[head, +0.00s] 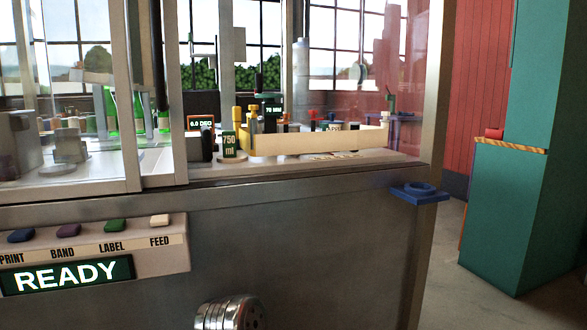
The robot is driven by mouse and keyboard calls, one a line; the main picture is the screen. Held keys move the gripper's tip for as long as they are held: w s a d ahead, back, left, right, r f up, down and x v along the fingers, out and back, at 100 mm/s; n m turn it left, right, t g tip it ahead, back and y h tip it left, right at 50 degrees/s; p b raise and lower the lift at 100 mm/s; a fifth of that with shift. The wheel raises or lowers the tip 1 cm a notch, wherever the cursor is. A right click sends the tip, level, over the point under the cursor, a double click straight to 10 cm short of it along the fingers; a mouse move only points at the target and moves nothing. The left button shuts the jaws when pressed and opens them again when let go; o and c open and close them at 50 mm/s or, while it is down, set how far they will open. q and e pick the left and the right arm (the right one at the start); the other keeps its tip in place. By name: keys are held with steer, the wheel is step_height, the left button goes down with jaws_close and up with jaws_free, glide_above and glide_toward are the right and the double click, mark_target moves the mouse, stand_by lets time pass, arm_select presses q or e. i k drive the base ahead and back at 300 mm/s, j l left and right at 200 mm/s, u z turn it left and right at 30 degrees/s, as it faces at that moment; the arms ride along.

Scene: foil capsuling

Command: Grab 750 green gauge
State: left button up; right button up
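The green gauge (229,145) marked "750 ml" stands upright on the machine's deck in the head view, left of centre. A pale round base shows at its foot. It is beside the left end of a long cream tray (320,143). Yellow posts stand just behind it, and a dark block is close on its left. Neither of my grippers shows in this view, so I cannot tell their distance from the gauge or their state.
Clear panels and metal posts (160,90) enclose part of the deck on the left. Green bottles (112,110) stand inside. A button panel (95,255) reads "READY". A teal cabinet (510,220) stands right, with open floor between.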

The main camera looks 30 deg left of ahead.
mark_target(229, 137)
steer(key=u, duration=1.3)
